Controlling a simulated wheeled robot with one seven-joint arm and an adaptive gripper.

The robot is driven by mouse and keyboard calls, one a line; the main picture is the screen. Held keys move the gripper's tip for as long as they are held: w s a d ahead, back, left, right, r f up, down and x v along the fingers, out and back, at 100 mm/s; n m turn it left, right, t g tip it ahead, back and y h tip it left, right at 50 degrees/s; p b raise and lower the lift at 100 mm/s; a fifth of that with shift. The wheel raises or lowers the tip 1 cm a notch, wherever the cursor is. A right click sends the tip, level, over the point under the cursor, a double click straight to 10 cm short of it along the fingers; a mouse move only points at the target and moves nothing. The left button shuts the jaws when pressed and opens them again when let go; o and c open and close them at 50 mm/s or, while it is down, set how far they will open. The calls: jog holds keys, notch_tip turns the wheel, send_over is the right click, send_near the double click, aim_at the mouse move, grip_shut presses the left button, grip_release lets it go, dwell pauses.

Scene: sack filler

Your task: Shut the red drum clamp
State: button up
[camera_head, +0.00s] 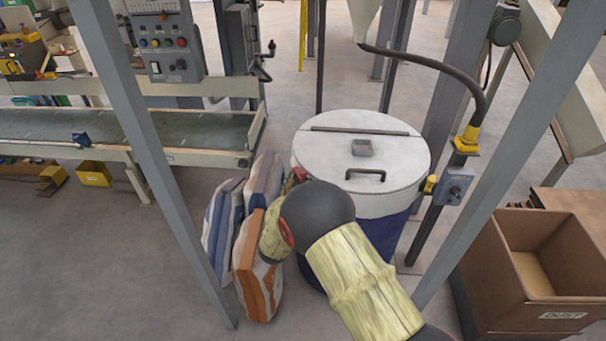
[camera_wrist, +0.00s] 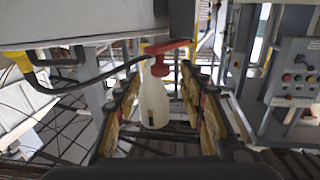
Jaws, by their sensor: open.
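The drum (camera_head: 330,150) is a white-lidded cylinder with a dark blue lower body, at the middle of the head view. A small red part, which looks like the drum clamp (camera_head: 299,174), shows at the drum's left rim, partly hidden by my arm. In the wrist view the red clamp (camera_wrist: 167,47) is at top centre, just beyond and above my fingertips. My gripper (camera_wrist: 161,82) is open, its fingers apart on either side below the red part. I cannot tell whether they touch it.
Filled sacks (camera_head: 223,220) lean left of the drum, close to my arm. A grey frame post (camera_head: 150,150) crosses the left side. A cardboard box (camera_head: 560,240) is at right. A pale bottle-like shape (camera_wrist: 153,100) shows between my fingers; its distance is unclear.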

aim_at(302, 176)
jog(key=x, duration=0.5)
jog(key=shift+w+b, duration=0.35)
jog(key=shift+b, duration=0.05)
jog(key=shift+c, duration=1.3)
jog(key=c, duration=0.7)
grip_shut()
